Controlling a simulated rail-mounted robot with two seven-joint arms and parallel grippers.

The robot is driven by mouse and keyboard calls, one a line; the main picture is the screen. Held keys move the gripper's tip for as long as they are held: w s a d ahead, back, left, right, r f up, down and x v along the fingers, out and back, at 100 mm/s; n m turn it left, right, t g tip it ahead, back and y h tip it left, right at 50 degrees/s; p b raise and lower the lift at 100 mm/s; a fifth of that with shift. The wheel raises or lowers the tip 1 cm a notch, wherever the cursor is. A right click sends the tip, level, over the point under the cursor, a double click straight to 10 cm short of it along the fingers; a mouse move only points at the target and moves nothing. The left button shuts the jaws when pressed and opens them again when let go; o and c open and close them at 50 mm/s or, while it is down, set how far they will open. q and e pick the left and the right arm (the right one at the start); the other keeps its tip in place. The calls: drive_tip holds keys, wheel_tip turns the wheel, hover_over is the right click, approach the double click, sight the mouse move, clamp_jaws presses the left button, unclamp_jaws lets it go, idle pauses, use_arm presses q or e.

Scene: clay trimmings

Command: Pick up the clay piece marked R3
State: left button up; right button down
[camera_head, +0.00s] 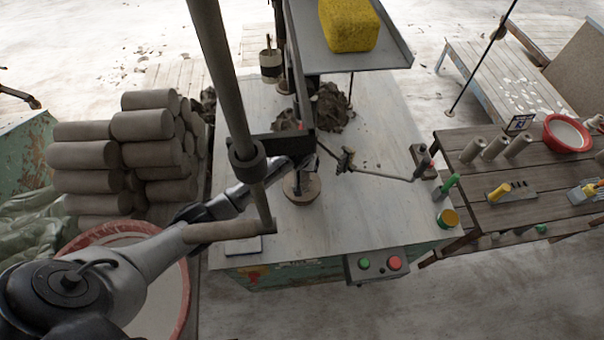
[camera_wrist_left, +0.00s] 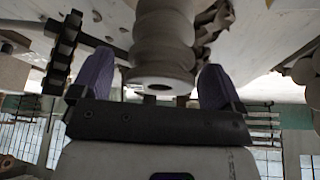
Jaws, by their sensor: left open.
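My left gripper (camera_head: 302,150) reaches from the left to the middle of the work table, partly hidden behind a dark bracket and post. In the left wrist view my left gripper (camera_wrist_left: 157,76) is open, its two purple fingertips on either side of a pale ribbed clay piece (camera_wrist_left: 163,45) with a hole in its near end. I cannot tell whether the fingers touch it. A heap of dark clay trimmings (camera_head: 332,108) lies on the table behind the gripper. No R3 mark is readable, so I cannot tell which piece bears it. My right gripper is not in view.
A round wheel plate (camera_head: 301,188) sits below the gripper on the work table (camera_head: 385,130). A jointed metal rod (camera_head: 380,172) crosses to the right. A shelf with a yellow block (camera_head: 348,25) hangs above. Stacked clay cylinders (camera_head: 145,125) stand at left.

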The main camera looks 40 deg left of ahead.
use_arm(q)
drive_tip(key=shift+w+a+f, duration=0.1)
drive_tip(key=shift+w+f, duration=0.1)
drive_tip(key=shift+f, duration=0.4)
drive_tip(key=c, duration=1.3)
drive_tip(key=shift+c, duration=0.3)
drive_tip(key=shift+r, duration=0.15)
